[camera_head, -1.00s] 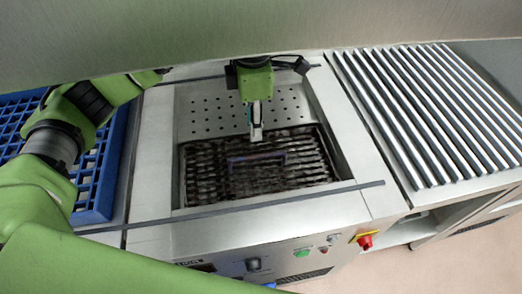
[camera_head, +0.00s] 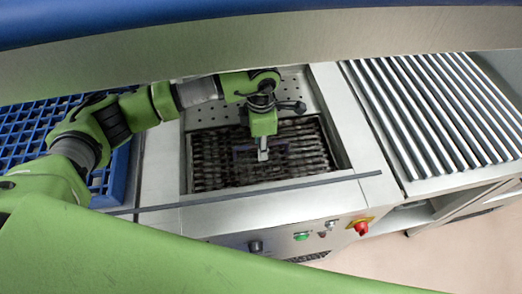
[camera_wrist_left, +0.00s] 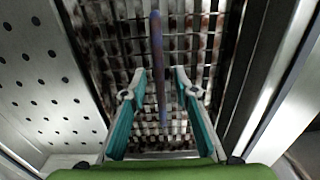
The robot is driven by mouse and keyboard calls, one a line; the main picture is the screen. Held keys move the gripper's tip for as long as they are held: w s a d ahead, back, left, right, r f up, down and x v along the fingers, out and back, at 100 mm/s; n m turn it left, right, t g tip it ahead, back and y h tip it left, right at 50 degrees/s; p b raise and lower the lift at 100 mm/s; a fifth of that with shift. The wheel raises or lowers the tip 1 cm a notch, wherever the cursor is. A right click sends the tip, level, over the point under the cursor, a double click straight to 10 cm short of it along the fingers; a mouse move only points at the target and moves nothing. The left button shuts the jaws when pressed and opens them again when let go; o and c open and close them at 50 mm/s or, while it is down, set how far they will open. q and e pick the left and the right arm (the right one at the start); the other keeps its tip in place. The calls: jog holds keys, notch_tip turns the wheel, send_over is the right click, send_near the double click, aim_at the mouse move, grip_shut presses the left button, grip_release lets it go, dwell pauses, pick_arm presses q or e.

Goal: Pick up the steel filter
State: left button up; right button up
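The steel filter (camera_head: 305,160) is a dark, stained ridged panel lying in the recess of the steel machine. Its bar handle (camera_head: 282,149) runs across its middle and is partly hidden by my left gripper (camera_head: 263,155) in the head view. In the left wrist view the handle (camera_wrist_left: 158,70) runs lengthwise between the two teal-padded fingers of my left gripper (camera_wrist_left: 158,105). The fingers are open and apart, with gaps on both sides of the handle. I cannot tell how far above the filter the fingertips are. My right gripper is not in view.
A perforated steel plate (camera_head: 205,114) lies behind the filter in the recess. The machine's rim (camera_head: 335,95) surrounds it. A roller conveyor (camera_head: 430,110) stands at the right, a blue grid crate (camera_head: 40,125) at the left. A red knob (camera_head: 361,228) is on the front panel.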

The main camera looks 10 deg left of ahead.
pick_arm(q)
grip_shut()
